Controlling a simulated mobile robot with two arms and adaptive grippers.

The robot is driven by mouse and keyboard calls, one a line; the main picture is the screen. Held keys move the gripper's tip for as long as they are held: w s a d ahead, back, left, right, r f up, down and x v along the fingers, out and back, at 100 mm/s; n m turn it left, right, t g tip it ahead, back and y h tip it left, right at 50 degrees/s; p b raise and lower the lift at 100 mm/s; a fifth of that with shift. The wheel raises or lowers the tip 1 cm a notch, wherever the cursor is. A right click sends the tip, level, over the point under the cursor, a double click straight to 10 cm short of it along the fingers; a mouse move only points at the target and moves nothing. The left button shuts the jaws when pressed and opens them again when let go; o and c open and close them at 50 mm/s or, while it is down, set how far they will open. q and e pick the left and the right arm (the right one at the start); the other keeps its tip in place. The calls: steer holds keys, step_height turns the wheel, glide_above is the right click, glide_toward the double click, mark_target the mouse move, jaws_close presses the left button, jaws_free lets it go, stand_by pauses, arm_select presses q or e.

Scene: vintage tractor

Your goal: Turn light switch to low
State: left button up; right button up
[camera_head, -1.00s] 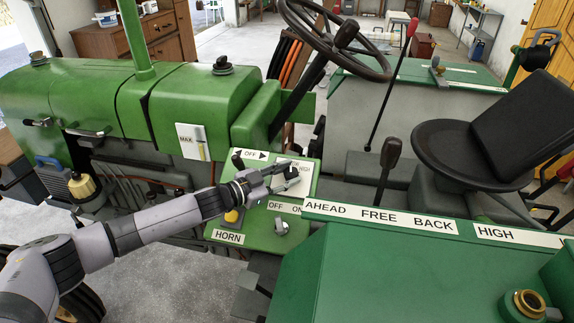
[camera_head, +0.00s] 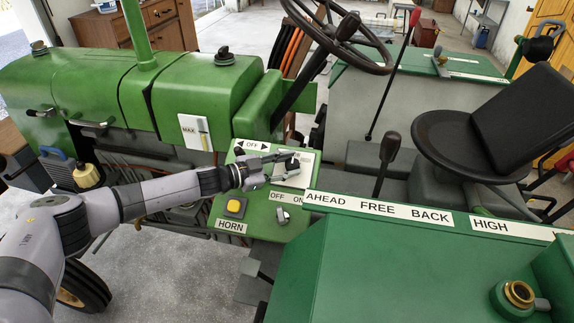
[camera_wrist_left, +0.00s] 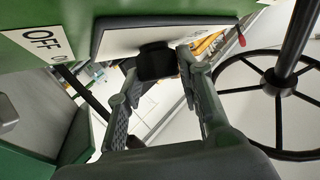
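The light switch is a white plate (camera_head: 301,177) with a dark knob (camera_head: 292,164) on the green control panel (camera_head: 264,213). The gripper covers most of the plate's lettering, so I cannot read the knob's setting. My left gripper (camera_head: 279,168) reaches over the panel from the left, with its fingers at the switch. In the left wrist view the black knob (camera_wrist_left: 155,62) lies between the tips of the two spread fingers (camera_wrist_left: 158,72). Gaps seem to show beside it, and contact is unclear. My right gripper is out of view.
A yellow horn button (camera_head: 235,207) and a grey OFF/ON knob (camera_head: 282,215) sit just below the gripper. The steering wheel (camera_head: 338,40) is above, a lever (camera_head: 388,150) and seat (camera_head: 470,150) to the right. The green hood (camera_head: 190,95) is behind the arm.

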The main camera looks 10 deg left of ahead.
arm_select(q)
steer(key=o, duration=0.4)
steer(key=v, duration=1.2)
steer(key=shift+w, duration=0.1)
steer(key=shift+a, duration=0.1)
